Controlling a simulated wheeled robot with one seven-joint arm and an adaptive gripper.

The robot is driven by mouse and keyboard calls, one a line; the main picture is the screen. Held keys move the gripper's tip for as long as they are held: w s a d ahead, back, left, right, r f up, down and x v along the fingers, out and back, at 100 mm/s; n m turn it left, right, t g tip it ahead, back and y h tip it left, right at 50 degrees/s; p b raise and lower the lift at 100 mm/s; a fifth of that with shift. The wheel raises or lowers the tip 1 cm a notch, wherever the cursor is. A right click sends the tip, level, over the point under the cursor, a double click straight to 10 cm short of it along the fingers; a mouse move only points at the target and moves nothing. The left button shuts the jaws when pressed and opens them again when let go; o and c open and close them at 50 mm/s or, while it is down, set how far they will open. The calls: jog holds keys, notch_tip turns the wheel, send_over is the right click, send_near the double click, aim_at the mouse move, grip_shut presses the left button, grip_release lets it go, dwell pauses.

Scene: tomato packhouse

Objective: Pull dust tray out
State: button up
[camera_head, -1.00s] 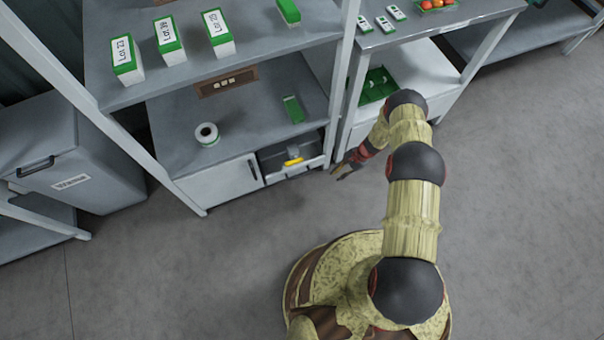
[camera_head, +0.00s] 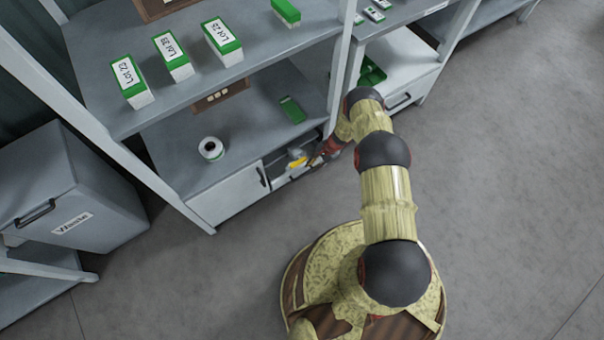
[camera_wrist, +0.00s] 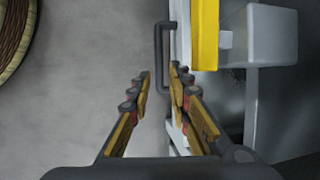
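The dust tray (camera_wrist: 182,45) shows in the wrist view as a pale front wall seen edge-on, with a dark bar handle (camera_wrist: 159,58) on its left side. In the head view it sits low in the open bay under the shelf, partly hidden by my arm. A yellow piece (camera_wrist: 205,35) and a grey block-shaped part (camera_wrist: 268,38) lie just behind the front wall. My gripper (camera_wrist: 160,82) is open, its fingertips apart on either side of the handle's near end. I cannot tell whether either finger touches it. In the head view my gripper (camera_head: 315,161) is at the bay's opening.
A closed white cabinet door (camera_head: 228,197) is left of the bay. The shelf above holds a tape roll (camera_head: 211,148) and a green item (camera_head: 292,109). Labelled lot boxes (camera_head: 171,55) stand higher up. A grey waste bin (camera_head: 60,190) is at left. The floor in front is clear.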

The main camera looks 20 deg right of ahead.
aim_at(305, 174)
jog(key=b+x, duration=0.2)
jog(key=x, duration=0.5)
jog(key=shift+s+f+b, duration=0.1)
jog(key=shift+f+b, duration=0.1)
jog(key=shift+b, duration=0.15)
jog(key=shift+c, duration=0.4)
jog(key=c, duration=0.4)
grip_shut()
